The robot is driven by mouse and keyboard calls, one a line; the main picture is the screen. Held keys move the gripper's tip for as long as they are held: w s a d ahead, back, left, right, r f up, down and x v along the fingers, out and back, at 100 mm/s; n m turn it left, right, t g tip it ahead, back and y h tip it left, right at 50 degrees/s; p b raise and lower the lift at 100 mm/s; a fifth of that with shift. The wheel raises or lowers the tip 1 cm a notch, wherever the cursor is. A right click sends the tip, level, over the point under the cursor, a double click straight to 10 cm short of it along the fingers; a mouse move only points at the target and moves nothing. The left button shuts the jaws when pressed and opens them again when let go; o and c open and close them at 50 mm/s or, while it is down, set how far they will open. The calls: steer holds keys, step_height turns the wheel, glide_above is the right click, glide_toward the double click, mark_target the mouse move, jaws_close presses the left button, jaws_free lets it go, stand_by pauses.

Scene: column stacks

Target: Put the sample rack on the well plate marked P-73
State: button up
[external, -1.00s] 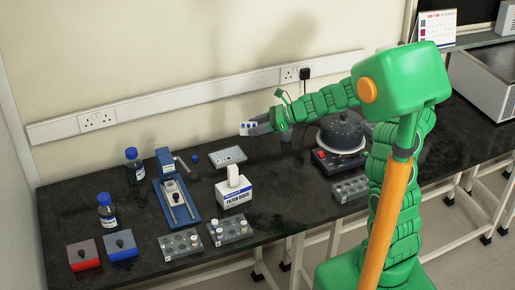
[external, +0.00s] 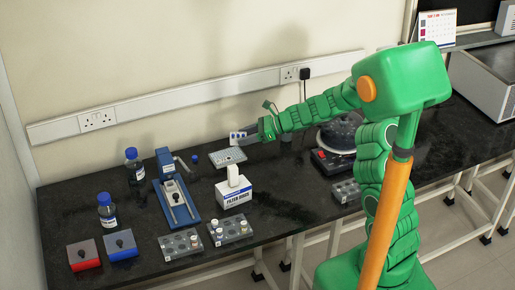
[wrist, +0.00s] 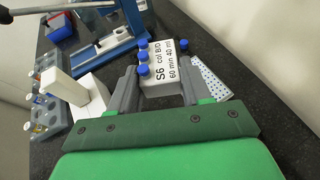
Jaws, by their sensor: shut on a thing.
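The sample rack (external: 238,138) is a small white block with blue caps; in the wrist view its label (wrist: 172,66) reads "S6 col B/D 60 min 40 ml". My gripper (external: 250,134) is shut on it, with one grey finger on each side in the wrist view (wrist: 158,84). The well plate (external: 227,156) is a pale, flat plate with rows of wells on the black bench. The rack is held above the bench, just above the plate in the external view. In the wrist view the plate (wrist: 209,82) shows to the right, partly hidden by the rack and finger. Its marking is not readable.
A white filter discs box (external: 234,193) stands in front of the plate. A blue stand (external: 172,188) is to the left. Grey vial racks (external: 230,229) line the front edge. A dark-topped hot plate (external: 338,142) is at right. The wall is close behind.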

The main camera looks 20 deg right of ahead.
glide_above(234, 153)
steer(key=s, duration=0.2)
steer(key=f, duration=0.5)
steer(key=shift+w+d+f, duration=0.15)
steer(key=shift+d+f, duration=0.05)
steer(key=shift+w+a+f, duration=0.2)
steer(key=shift+w+f, duration=0.55)
steer(key=shift+f, duration=1.65)
steer(key=o, duration=1.1)
steer(key=shift+f, duration=0.1)
steer(key=shift+v, duration=6.05)
